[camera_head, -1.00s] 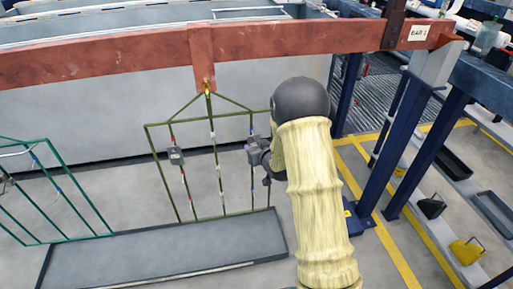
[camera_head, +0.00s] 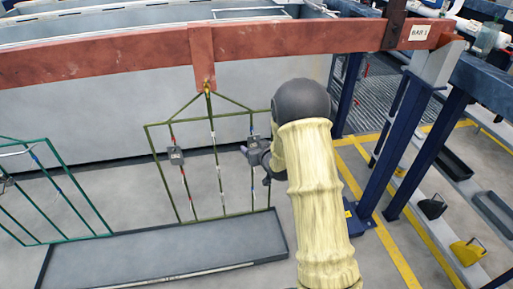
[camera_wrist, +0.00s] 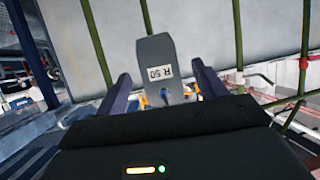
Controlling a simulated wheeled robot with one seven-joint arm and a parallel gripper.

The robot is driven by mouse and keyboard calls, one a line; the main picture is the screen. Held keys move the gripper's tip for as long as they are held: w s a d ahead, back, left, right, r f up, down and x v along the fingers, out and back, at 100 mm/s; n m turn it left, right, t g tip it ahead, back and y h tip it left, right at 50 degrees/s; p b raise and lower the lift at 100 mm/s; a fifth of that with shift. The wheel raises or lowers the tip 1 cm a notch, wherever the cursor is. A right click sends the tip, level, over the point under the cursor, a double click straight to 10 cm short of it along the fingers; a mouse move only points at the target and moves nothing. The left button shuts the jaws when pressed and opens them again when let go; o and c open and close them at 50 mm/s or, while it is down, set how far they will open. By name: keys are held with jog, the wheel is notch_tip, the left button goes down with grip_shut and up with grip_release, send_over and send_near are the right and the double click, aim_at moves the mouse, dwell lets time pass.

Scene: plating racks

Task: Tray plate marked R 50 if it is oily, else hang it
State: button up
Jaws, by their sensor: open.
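The grey plate marked R 50 (camera_wrist: 157,58) is upright in the wrist view, in front of a green rack bar. My gripper (camera_wrist: 163,85) is open, with one dark finger on each side of the plate. In the head view my gripper (camera_head: 250,153) is at the right side of the olive-green hanging rack (camera_head: 185,120), partly hidden by my arm. Another small grey plate (camera_head: 176,156) is on the left part of that rack. Whether the R 50 plate is oily cannot be told.
The rack hangs from a red beam (camera_head: 120,61) labelled BAR 1. A long grey tray (camera_head: 165,248) lies below it. A second, teal rack (camera_head: 62,185) is at the left. A blue post (camera_head: 398,150) and several small bins, one yellow (camera_head: 467,251), are at the right.

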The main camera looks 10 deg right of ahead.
jog(key=shift+s, duration=0.1)
jog(key=v, duration=1.7)
jog(key=shift+r, duration=0.1)
jog(key=shift+s, duration=0.1)
jog(key=s+a+m+g+h, duration=0.25)
jog(key=s+g, duration=0.85)
jog(key=s, duration=0.6)
jog(key=w+p+v, duration=0.2)
jog(key=p+v, duration=1)
jog(key=p, duration=0.1)
jog(key=w+r+p+v, duration=0.1)
jog(key=w+p+v, duration=0.2)
jog(key=p+v, duration=1)
jog(key=shift+a+r, duration=0.25)
jog(key=shift+r, duration=0.1)
